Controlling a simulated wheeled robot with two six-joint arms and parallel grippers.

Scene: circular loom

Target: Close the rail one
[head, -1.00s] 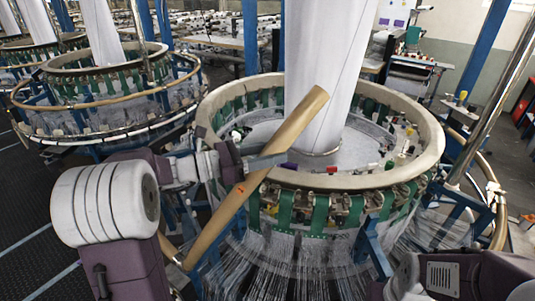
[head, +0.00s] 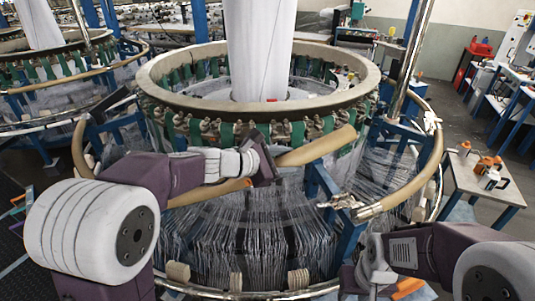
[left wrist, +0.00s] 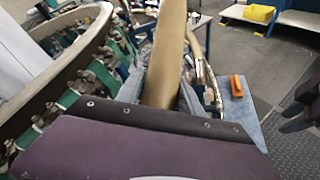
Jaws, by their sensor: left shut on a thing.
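The tan tubular rail (head: 318,148) slants across the front of the circular loom, its right end raised and free just below the loom ring. Its lower left part (head: 215,192) runs behind my left arm. My left gripper (head: 265,166) is shut on the rail near its middle. The fixed rail section (head: 405,190) at the right ends in a metal fitting (head: 342,202), apart from the held rail's free end. My right gripper (head: 352,279) is low at right, its fingers unclear.
The loom ring (head: 165,90) stands behind the rail, with white threads (head: 235,235) hanging below. A blue post (head: 325,185) stands near the rail. A small table (head: 475,185) with orange-and-white bottles is at right. Floor between is clear.

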